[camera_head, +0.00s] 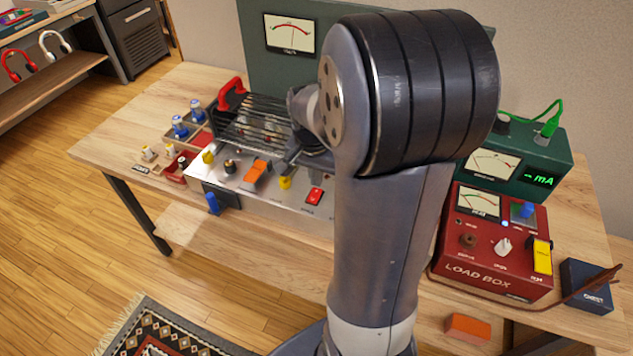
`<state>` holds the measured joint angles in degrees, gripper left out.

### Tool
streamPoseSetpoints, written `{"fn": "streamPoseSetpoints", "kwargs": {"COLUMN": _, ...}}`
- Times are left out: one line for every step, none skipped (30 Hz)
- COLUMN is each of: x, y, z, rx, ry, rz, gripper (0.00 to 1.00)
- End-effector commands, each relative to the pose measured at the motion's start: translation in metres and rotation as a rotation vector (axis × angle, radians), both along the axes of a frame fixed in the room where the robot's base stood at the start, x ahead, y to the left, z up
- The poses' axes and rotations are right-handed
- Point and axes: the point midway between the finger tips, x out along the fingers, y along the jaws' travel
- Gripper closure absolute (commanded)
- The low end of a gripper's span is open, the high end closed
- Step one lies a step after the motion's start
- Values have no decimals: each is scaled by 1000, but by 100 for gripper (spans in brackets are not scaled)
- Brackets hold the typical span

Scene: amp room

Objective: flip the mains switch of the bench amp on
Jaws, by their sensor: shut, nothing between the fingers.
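The bench amp (268,202) is a silver chassis on the wooden bench, with a wire cage over its top. My gripper (287,160) is above the right part of the amp, shut and empty, mostly hidden by my wrist. It appears apart from the red rocker. My arm hides the amp's right end.
A red load box (492,275) and a green mA meter (515,165) stand to the right. A green meter panel (258,60) rises behind the amp. Small trays with tubes (180,128) lie left. A blue box (587,285) is at the right edge.

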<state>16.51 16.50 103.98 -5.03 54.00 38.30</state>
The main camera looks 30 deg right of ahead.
Motion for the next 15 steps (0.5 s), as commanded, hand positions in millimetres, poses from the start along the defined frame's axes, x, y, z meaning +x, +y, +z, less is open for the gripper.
{"fn": "streamPoseSetpoints", "kwargs": {"x": 0, "y": -1, "z": -8, "rx": 1, "ry": 2, "rz": 0, "gripper": 100}}
{"fn": "streamPoseSetpoints", "kwargs": {"x": 1, "y": -1, "z": -11, "rx": 1, "ry": 2, "rz": 0, "gripper": 100}}
{"fn": "streamPoseSetpoints", "kwargs": {"x": 1, "y": -1, "z": -14, "rx": 0, "ry": 1, "rz": 0, "gripper": 100}}
{"fn": "streamPoseSetpoints", "kwargs": {"x": 1, "y": -2, "z": -17, "rx": 0, "ry": 1, "rz": 0, "gripper": 100}}
{"fn": "streamPoseSetpoints", "kwargs": {"x": 1, "y": -2, "z": -18, "rx": 0, "ry": 1, "rz": 0, "gripper": 100}}
{"fn": "streamPoseSetpoints", "kwargs": {"x": 1, "y": -2, "z": -20, "rx": 0, "ry": 0, "rz": 0, "gripper": 100}}
{"fn": "streamPoseSetpoints", "kwargs": {"x": 2, "y": -2, "z": -21, "rx": 0, "ry": 0, "rz": 0, "gripper": 100}}
{"fn": "streamPoseSetpoints", "kwargs": {"x": 2, "y": -2, "z": -22, "rx": 0, "ry": -1, "rz": 0, "gripper": 100}}
{"fn": "streamPoseSetpoints", "kwargs": {"x": 2, "y": -2, "z": -22, "rx": 0, "ry": -1, "rz": 0, "gripper": 100}}
{"fn": "streamPoseSetpoints", "kwargs": {"x": 2, "y": -2, "z": -22, "rx": 0, "ry": -1, "rz": 0, "gripper": 100}}
{"fn": "streamPoseSetpoints", "kwargs": {"x": 2, "y": -2, "z": -22, "rx": 0, "ry": -1, "rz": 0, "gripper": 100}}
{"fn": "streamPoseSetpoints", "kwargs": {"x": 2, "y": -2, "z": -22, "rx": 0, "ry": -1, "rz": 0, "gripper": 100}}
{"fn": "streamPoseSetpoints", "kwargs": {"x": 2, "y": -2, "z": -22, "rx": 0, "ry": -1, "rz": 0, "gripper": 100}}
{"fn": "streamPoseSetpoints", "kwargs": {"x": 2, "y": -2, "z": -22, "rx": 0, "ry": -1, "rz": 0, "gripper": 100}}
{"fn": "streamPoseSetpoints", "kwargs": {"x": 2, "y": -2, "z": -22, "rx": 0, "ry": -1, "rz": 0, "gripper": 100}}
